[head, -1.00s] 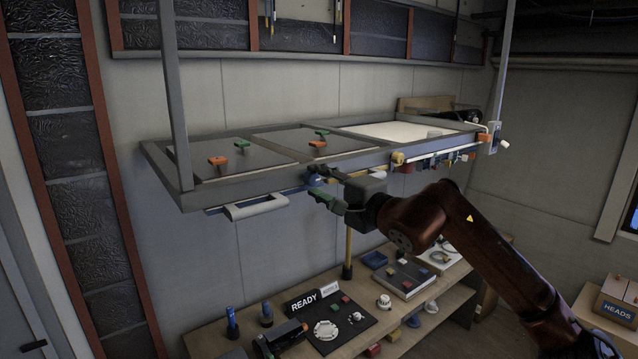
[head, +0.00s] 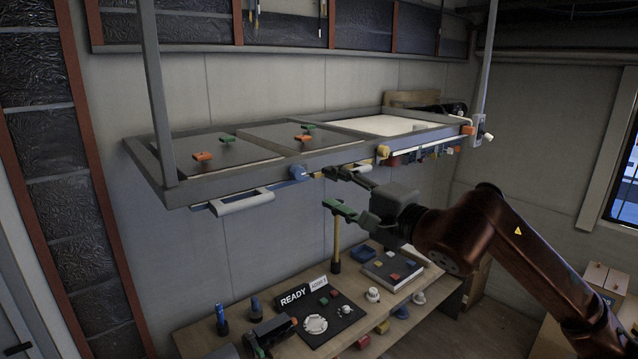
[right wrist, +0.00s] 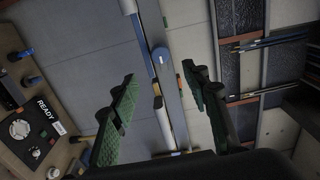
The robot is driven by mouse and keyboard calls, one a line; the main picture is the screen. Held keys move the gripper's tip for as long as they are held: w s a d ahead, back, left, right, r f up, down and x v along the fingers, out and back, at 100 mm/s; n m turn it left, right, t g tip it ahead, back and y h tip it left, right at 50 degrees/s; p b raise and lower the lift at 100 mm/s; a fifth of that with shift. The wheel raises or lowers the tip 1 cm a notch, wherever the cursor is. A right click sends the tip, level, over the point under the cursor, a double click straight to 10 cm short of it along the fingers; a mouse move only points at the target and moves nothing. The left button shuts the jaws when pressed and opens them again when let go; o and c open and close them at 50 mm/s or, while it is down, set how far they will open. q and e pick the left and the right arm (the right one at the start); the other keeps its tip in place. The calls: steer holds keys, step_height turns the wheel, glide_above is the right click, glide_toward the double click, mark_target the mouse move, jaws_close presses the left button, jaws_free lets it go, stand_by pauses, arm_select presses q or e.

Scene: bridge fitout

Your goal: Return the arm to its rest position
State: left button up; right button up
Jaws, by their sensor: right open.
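My right gripper (head: 333,189) hangs in the air in front of and just below the front edge of the overhead panel (head: 237,189). Its two green-padded fingers are apart with nothing between them. The blue knob (head: 298,173) on the panel edge is left of the fingertips and apart from them. In the right wrist view the open fingers (right wrist: 160,80) frame the panel edge, with the blue knob (right wrist: 160,55) beyond them. The right arm reaches in from the lower right.
Below is a bench (head: 455,300) with a READY board (head: 325,318), a grey block with coloured buttons (head: 388,268), and blue-handled items (head: 221,322). A white handle (head: 242,202) juts from the panel. Boxes (head: 603,280) stand at right.

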steer(key=shift+v, duration=0.95)
